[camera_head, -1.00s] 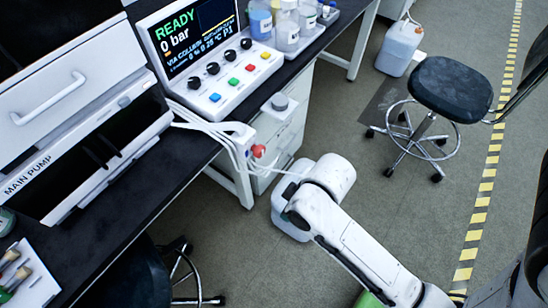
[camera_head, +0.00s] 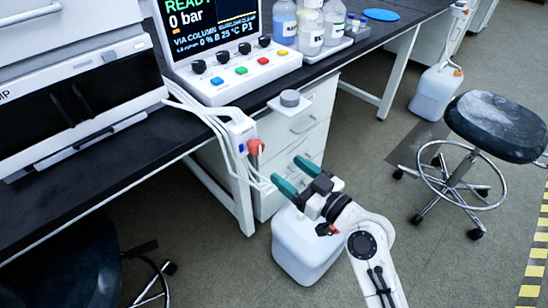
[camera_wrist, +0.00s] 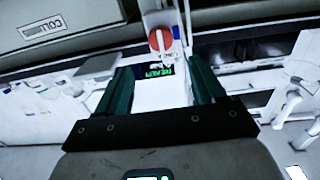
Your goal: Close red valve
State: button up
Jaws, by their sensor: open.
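The red valve (camera_head: 255,148) is a small red knob on a white fitting at the front edge of the bench, beside the white tubes. In the wrist view the red valve (camera_wrist: 161,39) is a round red knob with a pale bar running upright across its face. My gripper (camera_head: 292,174) has two green fingers, spread apart and empty, a little to the right of and below the valve. In the wrist view my gripper (camera_wrist: 160,66) straddles the line toward the knob, which shows beyond the fingertips. A small display (camera_wrist: 153,72) with green text sits just below it.
White tubes (camera_head: 205,110) run along the bench edge to the valve. A control box (camera_head: 235,78) with coloured buttons stands on the bench. Below are a drawer unit (camera_head: 300,130) and a white canister (camera_head: 300,245).

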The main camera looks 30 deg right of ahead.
aim_at(260, 149)
jog(key=x, duration=1)
jog(key=shift+w+a, duration=0.1)
jog(key=shift+a, duration=0.05)
jog(key=c, duration=1)
